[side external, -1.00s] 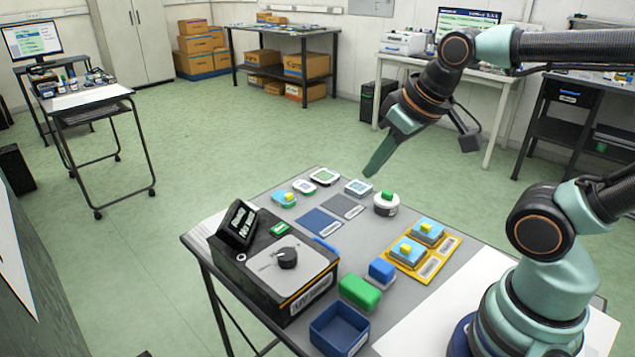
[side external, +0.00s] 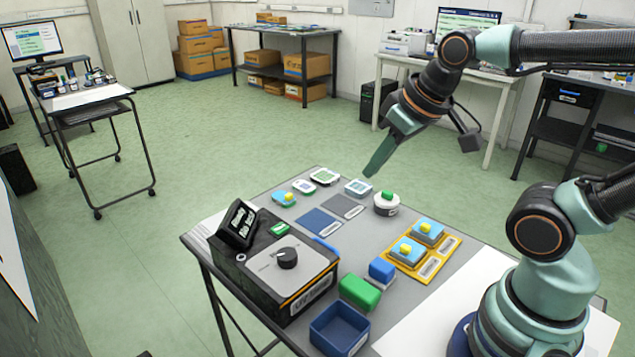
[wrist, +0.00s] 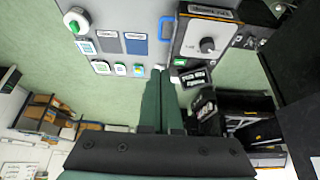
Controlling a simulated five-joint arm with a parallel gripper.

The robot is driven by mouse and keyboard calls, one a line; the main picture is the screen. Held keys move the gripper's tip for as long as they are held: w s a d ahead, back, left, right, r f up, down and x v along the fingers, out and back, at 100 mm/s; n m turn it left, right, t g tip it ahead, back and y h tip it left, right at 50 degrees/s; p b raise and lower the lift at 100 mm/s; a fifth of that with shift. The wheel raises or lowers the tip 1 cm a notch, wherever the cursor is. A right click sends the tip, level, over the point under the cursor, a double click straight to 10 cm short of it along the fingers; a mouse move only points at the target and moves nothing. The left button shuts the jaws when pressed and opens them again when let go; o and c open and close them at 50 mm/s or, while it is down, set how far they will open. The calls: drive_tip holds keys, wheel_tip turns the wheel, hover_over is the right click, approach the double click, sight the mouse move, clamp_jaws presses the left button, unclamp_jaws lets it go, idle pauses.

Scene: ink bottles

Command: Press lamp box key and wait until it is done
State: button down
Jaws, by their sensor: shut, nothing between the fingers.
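The black box (side external: 305,291) with a grey dial plate and round knob (side external: 287,257) stands at the table's left end; I take it as the lamp box. A small green key (side external: 280,229) sits on its top, beside a tilted dark display (side external: 238,224) with writing too small to read. The box also shows in the wrist view (wrist: 222,34). My gripper (side external: 372,172) is shut and empty, raised above the table's far side, apart from the box and its key. Its closed fingers (wrist: 160,72) point into the wrist view from below.
Several small devices stand along the table's far edge, near a round white button unit (side external: 386,204) with a green top. A yellow tray (side external: 440,262), a green block (side external: 360,292), a blue block (side external: 381,269) and a blue bin (side external: 338,330) stand nearer.

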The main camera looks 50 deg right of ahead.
drive_tip(key=m+t+y, duration=0.1)
drive_tip(key=m+t, duration=0.2)
drive_tip(key=m, duration=0.5)
hover_over(284, 230)
wheel_tip(284, 230, down, 6)
drive_tip(key=shift+a, duration=0.15)
drive_tip(key=shift+f, duration=0.1)
drive_tip(key=shift+f, duration=4.4)
drive_tip(key=shift+f, duration=0.15)
drive_tip(key=shift+f, duration=0.25)
